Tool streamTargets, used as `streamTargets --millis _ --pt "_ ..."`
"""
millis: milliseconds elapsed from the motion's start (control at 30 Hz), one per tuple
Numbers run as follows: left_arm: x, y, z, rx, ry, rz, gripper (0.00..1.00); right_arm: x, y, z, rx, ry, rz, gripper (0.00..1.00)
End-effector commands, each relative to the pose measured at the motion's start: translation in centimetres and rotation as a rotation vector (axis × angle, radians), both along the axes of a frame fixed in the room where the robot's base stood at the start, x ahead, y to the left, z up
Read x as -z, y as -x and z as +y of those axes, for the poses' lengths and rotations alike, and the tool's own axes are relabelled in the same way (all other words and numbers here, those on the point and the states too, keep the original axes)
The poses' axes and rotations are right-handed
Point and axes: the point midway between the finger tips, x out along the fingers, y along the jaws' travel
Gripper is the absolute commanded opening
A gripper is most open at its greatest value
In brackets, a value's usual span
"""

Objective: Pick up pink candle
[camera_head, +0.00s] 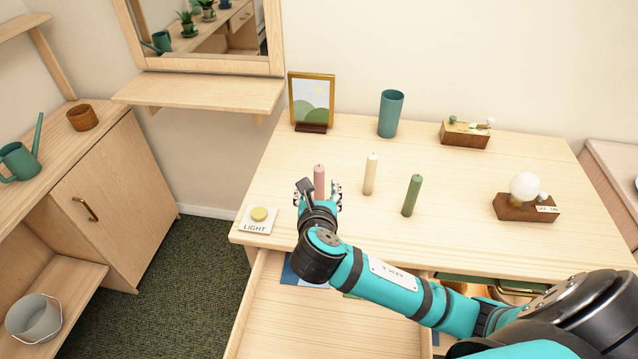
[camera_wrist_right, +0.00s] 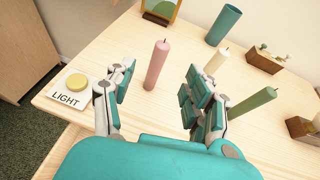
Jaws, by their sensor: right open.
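The pink candle (camera_head: 319,180) stands upright on the wooden table (camera_head: 450,240), near its front left part. In the right wrist view the pink candle (camera_wrist_right: 156,66) stands between and a little beyond the fingers of my right gripper (camera_wrist_right: 158,95). In the head view my right gripper (camera_head: 318,192) is at the candle's near side, with its fingers hiding the candle's lower part. The gripper is open and holds nothing. I cannot tell whether a finger touches the candle. My left gripper is not in view.
A cream candle (camera_head: 370,174) and a green candle (camera_head: 412,195) stand to the right. A light button (camera_head: 259,215) lies at the left edge. A picture frame (camera_head: 311,101), teal cup (camera_head: 390,114) and lamp (camera_head: 525,195) stand around. An open drawer (camera_head: 300,315) juts out below.

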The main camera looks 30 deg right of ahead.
Motion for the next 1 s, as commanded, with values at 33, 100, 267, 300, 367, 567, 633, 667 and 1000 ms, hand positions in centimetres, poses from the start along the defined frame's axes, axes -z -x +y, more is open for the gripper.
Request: streamTargets --millis 33,100,267,300,367,567,633,667,1000 --pt "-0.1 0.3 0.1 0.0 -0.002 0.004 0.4 0.4 -1.0 -0.6 0.003 0.005 0.001 0.54" --pt "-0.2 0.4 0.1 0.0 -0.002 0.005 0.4 1.0 -2.2 -1.3 0.004 0.003 0.002 0.54" --pt "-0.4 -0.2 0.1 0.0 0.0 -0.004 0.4 2.1 -4.6 -2.5 0.002 0.002 0.001 0.54" --pt "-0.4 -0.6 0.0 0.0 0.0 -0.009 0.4 2.3 -5.0 -2.7 0.002 0.002 0.0 0.54" --pt "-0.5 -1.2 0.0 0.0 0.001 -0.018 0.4 2.5 -5.5 -2.9 0.001 0.002 0.0 0.54" --pt "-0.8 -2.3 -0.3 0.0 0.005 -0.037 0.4 3.0 -6.5 -3.5 0.001 0.001 0.001 0.54" --pt "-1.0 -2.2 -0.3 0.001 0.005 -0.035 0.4 3.4 -7.3 -4.1 0.002 0.001 0.002 0.54" --pt "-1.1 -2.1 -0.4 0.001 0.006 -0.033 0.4 3.6 -7.7 -4.4 0.003 0.002 0.002 0.54" --pt "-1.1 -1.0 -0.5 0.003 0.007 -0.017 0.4 4.8 -9.9 -5.5 0.0 0.001 0.0 0.54"
